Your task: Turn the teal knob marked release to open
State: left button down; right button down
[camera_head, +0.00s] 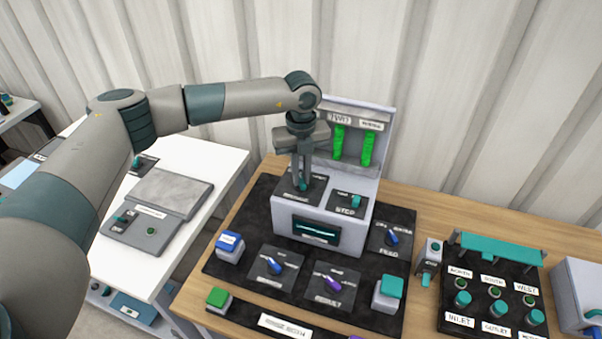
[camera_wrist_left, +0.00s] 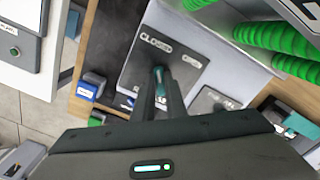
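The teal knob (camera_wrist_left: 160,75) stands on a dark plate on top of the grey machine (camera_head: 290,215). In the left wrist view one label by it reads CLOSED (camera_wrist_left: 157,42); a second label (camera_wrist_left: 192,62) to its right is too blurred to read. My left gripper (camera_head: 303,184) points down onto this knob. Its two fingers lie close on either side of the knob and look shut on it. The fingers hide much of the knob in the head view. The word release is not legible. My right gripper is not in view.
Another teal knob (camera_head: 357,201) sits on a plate just to the right. Green coils (camera_head: 366,148) stand behind, inside the machine's raised back. Blue and purple knobs, a blue button (camera_head: 229,241) and a green button (camera_head: 217,297) lie in front. A teal-knobbed panel (camera_head: 490,290) is at right.

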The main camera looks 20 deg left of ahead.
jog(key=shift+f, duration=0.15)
pick_arm(q)
jog(key=shift+f+m+b, duration=0.2)
jog(key=shift+m+b, duration=0.3)
jog(key=shift+b, duration=0.45)
jog(key=m+b, duration=0.5)
jog(key=b, duration=0.3)
jog(key=shift+d+m, duration=0.1)
jog(key=shift+m, duration=0.3)
jog(key=shift+m+b, duration=0.3)
jog(key=shift+b, duration=0.05)
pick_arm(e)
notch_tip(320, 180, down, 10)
pick_arm(q)
jog(key=m+b, duration=0.6)
jog(key=shift+r, duration=0.2)
jog(key=shift+r+m, duration=0.1)
jog(key=shift+m, duration=0.3)
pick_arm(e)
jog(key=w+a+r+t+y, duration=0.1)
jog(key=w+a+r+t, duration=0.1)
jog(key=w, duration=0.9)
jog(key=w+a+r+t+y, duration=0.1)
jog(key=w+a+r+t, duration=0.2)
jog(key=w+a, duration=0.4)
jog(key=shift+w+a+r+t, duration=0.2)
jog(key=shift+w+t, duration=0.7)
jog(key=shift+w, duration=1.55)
